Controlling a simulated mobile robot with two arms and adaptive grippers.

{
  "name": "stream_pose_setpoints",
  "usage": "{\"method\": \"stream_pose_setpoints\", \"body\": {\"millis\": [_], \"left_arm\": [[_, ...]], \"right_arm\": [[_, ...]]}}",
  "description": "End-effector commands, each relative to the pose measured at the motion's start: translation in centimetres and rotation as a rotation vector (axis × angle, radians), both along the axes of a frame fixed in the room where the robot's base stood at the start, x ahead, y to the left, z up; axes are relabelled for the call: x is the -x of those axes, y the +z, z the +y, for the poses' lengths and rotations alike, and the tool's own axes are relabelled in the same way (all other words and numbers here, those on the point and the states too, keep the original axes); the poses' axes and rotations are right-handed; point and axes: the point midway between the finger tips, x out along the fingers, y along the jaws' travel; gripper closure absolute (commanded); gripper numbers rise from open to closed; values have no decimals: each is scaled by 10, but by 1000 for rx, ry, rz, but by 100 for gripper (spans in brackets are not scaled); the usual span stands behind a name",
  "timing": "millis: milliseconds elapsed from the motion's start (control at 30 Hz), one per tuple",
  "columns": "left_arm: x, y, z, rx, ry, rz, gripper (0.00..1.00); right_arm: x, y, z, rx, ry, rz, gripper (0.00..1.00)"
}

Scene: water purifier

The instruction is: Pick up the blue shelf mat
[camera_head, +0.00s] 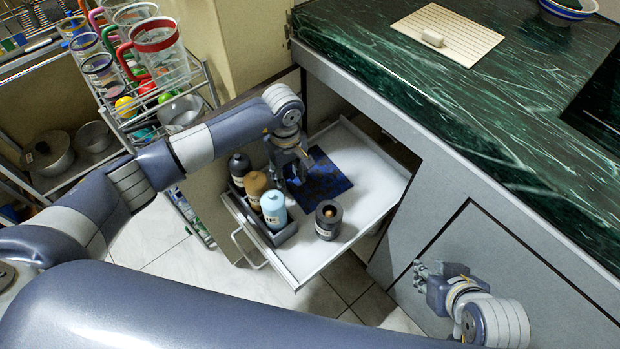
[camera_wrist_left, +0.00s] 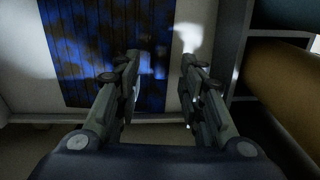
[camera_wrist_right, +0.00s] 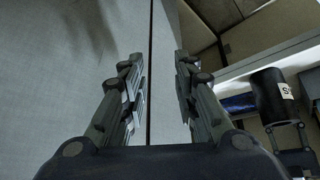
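The blue shelf mat (camera_head: 326,180) lies flat on the white pull-out shelf (camera_head: 362,172), dark blue with black patches. My left gripper (camera_head: 297,172) is over the mat's left side and hides part of it. In the left wrist view the mat (camera_wrist_left: 88,50) shows ahead and left, and the left gripper's fingers (camera_wrist_left: 160,75) are apart with nothing between them. Whether the fingertips touch the mat I cannot tell. My right gripper (camera_head: 420,272) is in front of the cabinet face, away from the mat. Its fingers (camera_wrist_right: 158,75) are apart and empty in the right wrist view.
A tray (camera_head: 285,234) with black, brown and light blue bottles stands left of the mat. A dark canister (camera_head: 328,220) stands on the shelf's front part. The green counter (camera_head: 470,110) overhangs the shelf's right side. A rack of jugs (camera_head: 150,75) stands at the left.

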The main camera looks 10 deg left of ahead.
Motion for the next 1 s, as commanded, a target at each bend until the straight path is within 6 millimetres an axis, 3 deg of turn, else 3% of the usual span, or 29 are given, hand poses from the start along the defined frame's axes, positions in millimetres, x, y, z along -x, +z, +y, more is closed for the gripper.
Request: {"method": "stream_pose_setpoints", "body": {"millis": [167,400,567,600,1000], "left_arm": [[0,-14,1,-1,2,0,63],[0,-14,1,-1,1,0,63],[0,-14,1,-2,1,-1,97],[0,-14,1,-2,1,-1,100],[-1,-10,1,-1,1,-3,100]], "right_arm": [[-15,6,5,-16,6,-73,72],[-17,8,6,-18,7,-82,72],[-17,8,6,-18,7,-81,72],[-17,8,6,-18,7,-81,72],[-16,8,6,-17,6,-76,72]]}}
